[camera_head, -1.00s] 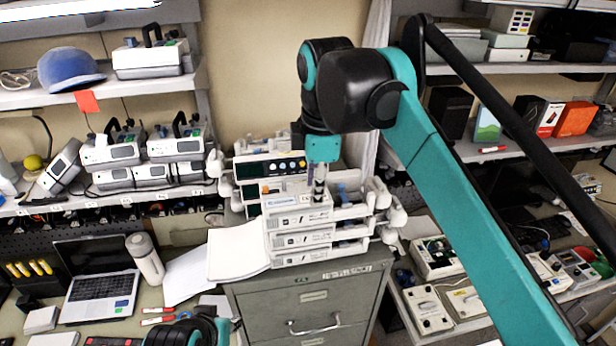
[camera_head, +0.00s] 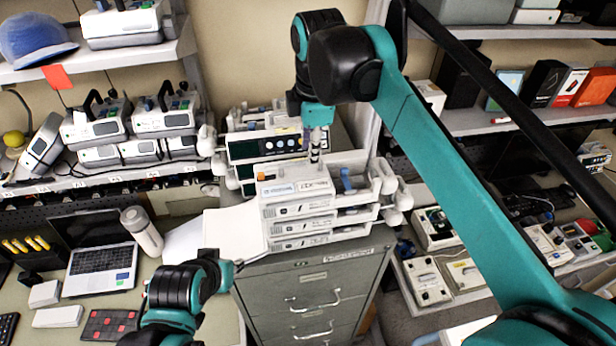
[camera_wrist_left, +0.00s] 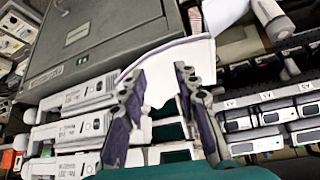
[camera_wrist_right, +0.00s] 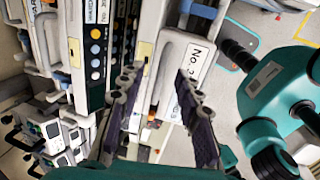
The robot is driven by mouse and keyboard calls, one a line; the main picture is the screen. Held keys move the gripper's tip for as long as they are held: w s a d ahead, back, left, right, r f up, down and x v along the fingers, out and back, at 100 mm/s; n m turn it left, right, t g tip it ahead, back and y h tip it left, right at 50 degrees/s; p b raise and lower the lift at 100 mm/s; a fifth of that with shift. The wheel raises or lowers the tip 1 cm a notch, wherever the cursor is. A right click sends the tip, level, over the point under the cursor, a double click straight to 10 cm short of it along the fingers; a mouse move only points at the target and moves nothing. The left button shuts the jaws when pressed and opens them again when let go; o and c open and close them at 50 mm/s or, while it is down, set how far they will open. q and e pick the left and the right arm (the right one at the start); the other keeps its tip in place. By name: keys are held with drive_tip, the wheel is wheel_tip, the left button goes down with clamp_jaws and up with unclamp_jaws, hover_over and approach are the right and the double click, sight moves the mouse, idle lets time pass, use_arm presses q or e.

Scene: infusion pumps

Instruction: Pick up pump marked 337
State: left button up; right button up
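White pumps are stacked on a grey cabinet (camera_head: 310,265). The top front pump (camera_head: 293,188) has a label on its upper face, too small to read in the head view. My right gripper (camera_head: 316,145) points down over the rear part of this pump. In the right wrist view, its fingers (camera_wrist_right: 158,110) are open, close to a white pump with a label (camera_wrist_right: 197,62) reading "No. 3"; the other digits are hidden by a finger. No full 337 is legible.
More pumps with a dark display (camera_head: 268,147) stand behind the front stack. A laptop (camera_head: 100,265) and a bottle (camera_head: 142,232) are on the left desk. Shelves with devices flank both sides.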

sight(315, 176)
drive_tip(key=shift+w+f, duration=0.15)
drive_tip(key=shift+f, duration=1.1)
clamp_jaws()
